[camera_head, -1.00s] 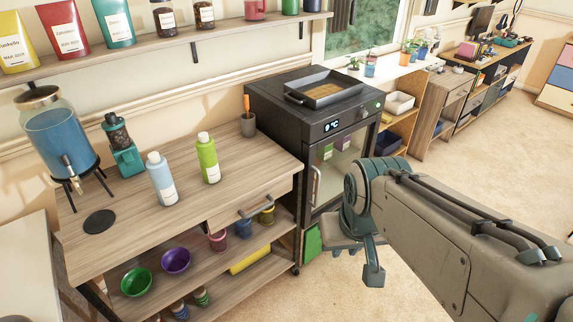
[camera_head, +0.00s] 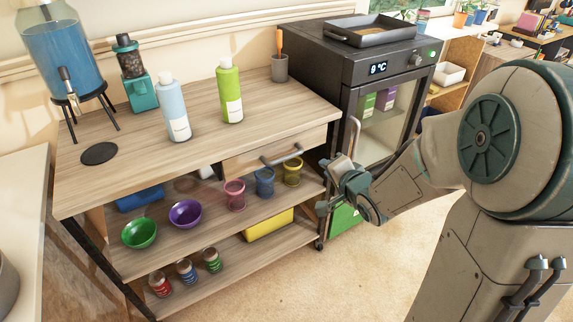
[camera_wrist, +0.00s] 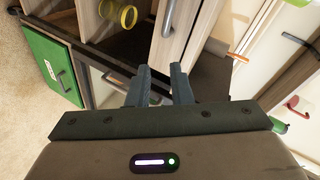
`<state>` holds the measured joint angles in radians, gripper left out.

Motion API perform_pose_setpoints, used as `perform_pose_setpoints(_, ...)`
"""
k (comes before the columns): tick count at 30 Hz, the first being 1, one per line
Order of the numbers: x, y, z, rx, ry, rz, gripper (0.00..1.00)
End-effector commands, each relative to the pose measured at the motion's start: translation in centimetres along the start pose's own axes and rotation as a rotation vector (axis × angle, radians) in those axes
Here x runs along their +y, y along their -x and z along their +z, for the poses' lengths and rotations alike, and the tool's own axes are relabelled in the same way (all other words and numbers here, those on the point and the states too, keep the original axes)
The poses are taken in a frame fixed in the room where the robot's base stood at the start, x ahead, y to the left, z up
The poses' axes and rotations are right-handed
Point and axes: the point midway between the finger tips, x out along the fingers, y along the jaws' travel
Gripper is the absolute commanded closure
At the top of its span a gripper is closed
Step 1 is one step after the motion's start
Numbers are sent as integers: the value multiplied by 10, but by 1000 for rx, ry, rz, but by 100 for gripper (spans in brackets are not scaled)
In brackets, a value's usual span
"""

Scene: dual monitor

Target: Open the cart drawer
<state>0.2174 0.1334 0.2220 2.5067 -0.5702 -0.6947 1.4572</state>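The wooden cart (camera_head: 140,165) stands at the left. Its drawer (camera_head: 240,165) is at the upper right under the top and looks shut. The grey bar handle (camera_head: 282,156) is on the drawer front. My gripper (camera_head: 335,187) is just right of and a little below the handle, apart from it. In the wrist view the fingers of my gripper (camera_wrist: 159,68) are spread with nothing between them. The grey handle (camera_wrist: 168,18) lies beyond the fingertips near the top of that view.
A black oven (camera_head: 362,70) with a tray on top stands close to the cart's right. Bottles, a green one (camera_head: 230,95) among them, stand on the cart top. Cups and bowls (camera_head: 185,213) fill the shelf below. Open floor (camera_head: 360,280) lies in front.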

Motion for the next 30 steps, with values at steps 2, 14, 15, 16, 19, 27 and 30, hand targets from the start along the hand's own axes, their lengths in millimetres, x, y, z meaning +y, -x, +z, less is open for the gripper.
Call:
perform_pose_setpoints(2,16,-18,18,-43,-108,-86,81)
perform_pose_setpoints(14,10,-41,42,-143,-317,-252,81)
perform_pose_setpoints(15,8,-47,43,-144,-317,-251,81)
perform_pose_setpoints(16,7,-52,43,-143,-317,-250,81)
perform_pose_setpoints(19,3,-71,46,-144,-316,-250,81)
perform_pose_setpoints(27,-13,-126,51,-141,-316,-250,81)
perform_pose_setpoints(30,-18,-142,52,-141,-316,-249,81)
